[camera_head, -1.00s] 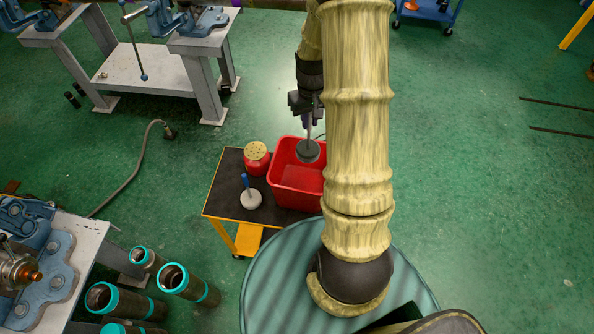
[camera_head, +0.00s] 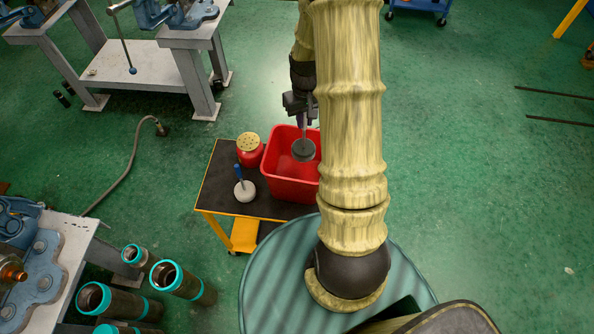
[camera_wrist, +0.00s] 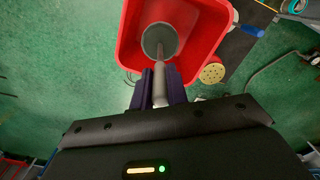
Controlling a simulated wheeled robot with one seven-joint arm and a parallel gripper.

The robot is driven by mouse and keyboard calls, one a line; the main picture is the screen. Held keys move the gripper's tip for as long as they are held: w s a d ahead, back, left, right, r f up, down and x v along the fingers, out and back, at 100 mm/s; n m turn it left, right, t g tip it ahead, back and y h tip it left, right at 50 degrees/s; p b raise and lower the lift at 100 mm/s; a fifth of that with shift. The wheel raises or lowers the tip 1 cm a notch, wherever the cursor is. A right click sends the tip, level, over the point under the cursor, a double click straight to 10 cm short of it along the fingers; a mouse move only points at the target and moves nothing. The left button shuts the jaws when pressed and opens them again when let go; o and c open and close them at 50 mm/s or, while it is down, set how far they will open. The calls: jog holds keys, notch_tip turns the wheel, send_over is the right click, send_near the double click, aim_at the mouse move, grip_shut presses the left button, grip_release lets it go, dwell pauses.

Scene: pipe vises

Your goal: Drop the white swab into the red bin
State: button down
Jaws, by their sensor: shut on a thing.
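A white swab (camera_head: 245,191) with a blue handle stands on the dark top of a small cart; its blue handle also shows in the wrist view (camera_wrist: 250,29). The red bin (camera_head: 291,190) stands on the same cart to its right and also shows in the wrist view (camera_wrist: 128,40). My gripper (camera_head: 303,112) is above the bin, its purple fingers (camera_wrist: 160,80) shut on the handle of a different swab, the dark grey swab (camera_head: 303,150). That swab's round grey head (camera_wrist: 158,40) hangs down over the bin opening; its exact height is unclear. My arm hides the bin's right side.
A red can with a perforated yellow lid (camera_head: 249,143) stands beside the bin's left wall. The cart (camera_head: 222,187) has yellow legs. A vise table (camera_head: 140,68) is behind left, another (camera_head: 62,260) at front left, near several pipes (camera_head: 180,280). The floor at right is mostly clear.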

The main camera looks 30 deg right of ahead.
jog(key=shift+w+f, duration=0.15)
jog(key=c, duration=1.8)
grip_release()
jog(key=shift+a, duration=0.1)
jog(key=o, duration=0.5)
jog(key=shift+r, duration=0.5)
notch_tip(320, 180, up, 16)
jog(key=b, duration=0.2)
jog(key=shift+r+b, duration=0.25)
jog(key=shift+b, duration=0.15)
